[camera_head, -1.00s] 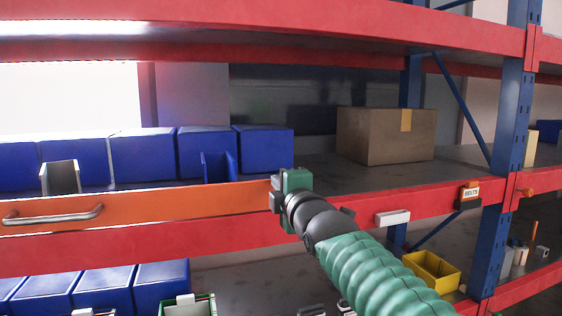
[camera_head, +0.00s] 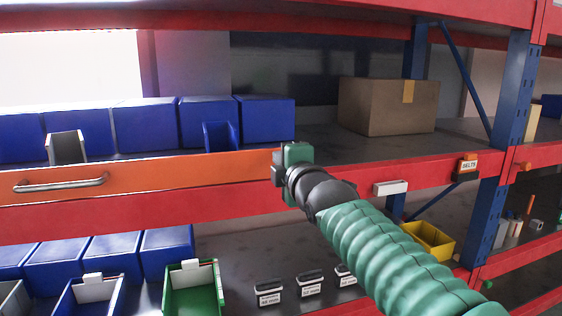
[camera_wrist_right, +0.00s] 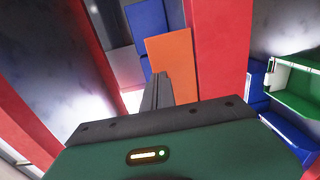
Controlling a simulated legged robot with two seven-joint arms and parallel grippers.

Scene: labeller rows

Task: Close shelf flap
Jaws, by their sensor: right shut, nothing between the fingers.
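The shelf flap is a long orange panel (camera_head: 180,174) with a metal bar handle (camera_head: 60,183), along the front of the middle shelf in the head view. It stands upright along the red beam. In the right wrist view the shut fingers (camera_wrist_right: 161,88) hold nothing and point towards the orange flap (camera_wrist_right: 172,62). I cannot tell whether they touch it. My left gripper is not in view.
Blue bins (camera_head: 145,127) stand behind the flap. A cardboard box (camera_head: 385,107) is further right on the same shelf. A blue upright (camera_head: 512,90) stands at the right. Below are a green bin (camera_head: 192,292) and a yellow bin (camera_head: 430,241).

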